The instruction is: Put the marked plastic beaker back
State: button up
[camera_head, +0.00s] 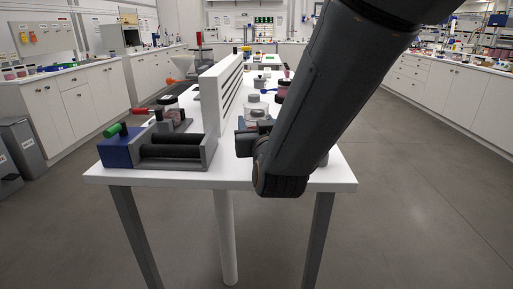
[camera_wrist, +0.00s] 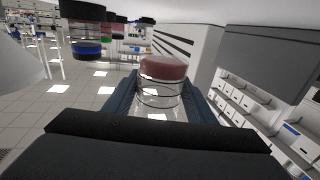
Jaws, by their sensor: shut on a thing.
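My gripper (camera_wrist: 163,92) is shut on a clear plastic beaker (camera_wrist: 160,98) with thin dark lines around its wall. Its far end in the wrist view is a dull reddish pink, and its near part is hidden behind the gripper body. The wrist view looks upside down, with ceiling lights low in the picture. In the head view my gripper (camera_head: 250,140) is over the near right part of the white table (camera_head: 335,179), right of the upright white panel. My arm hides most of the held beaker there.
The slotted white panel (camera_head: 213,98) stands along the table. Left of it are a blue-ended grey device (camera_head: 117,150) and a red-handled item (camera_head: 147,111). Clear jars (camera_head: 256,103) stand beyond my gripper. Dark-lidded jars (camera_wrist: 85,28) show at upper left in the wrist view.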

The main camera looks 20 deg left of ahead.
jog(key=shift+f, duration=2.8)
jog(key=shift+f, duration=0.1)
jog(key=shift+f+b, duration=0.1)
jog(key=shift+b, duration=0.2)
jog(key=o, duration=1)
jog(key=shift+o, duration=0.2)
jog(key=shift+r, duration=0.2)
jog(key=v, duration=1)
jog(key=shift+r, duration=0.1)
jog(key=shift+r+p, duration=0.1)
jog(key=shift+p, duration=1.05)
